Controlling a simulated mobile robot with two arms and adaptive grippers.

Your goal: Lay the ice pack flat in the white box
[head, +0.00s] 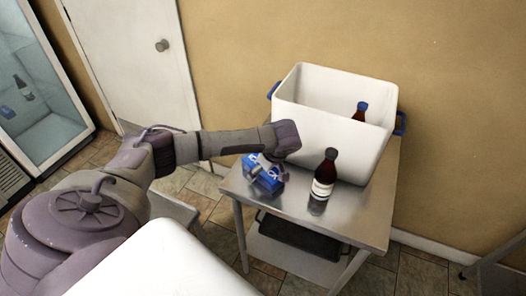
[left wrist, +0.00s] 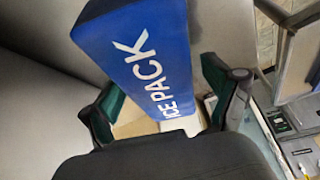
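The ice pack (head: 264,181) is a blue block with white lettering at the left end of the steel table. It also shows large in the left wrist view (left wrist: 150,55). My left gripper (head: 262,161) is over the pack, with its fingers (left wrist: 160,100) spread on either side of it. Small gaps show beside the pack, and firm contact is not visible. The white box (head: 325,125) stands open-topped at the back of the table, with blue side handles. A blue-capped bottle (head: 361,110) shows inside it. My right gripper is out of view.
A dark bottle with a white label (head: 323,180) stands upright on the steel table (head: 352,217), in front of the box and right of the pack. A glass-door cooler (head: 45,85) stands far left beside a white door (head: 135,60). The table's front right is clear.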

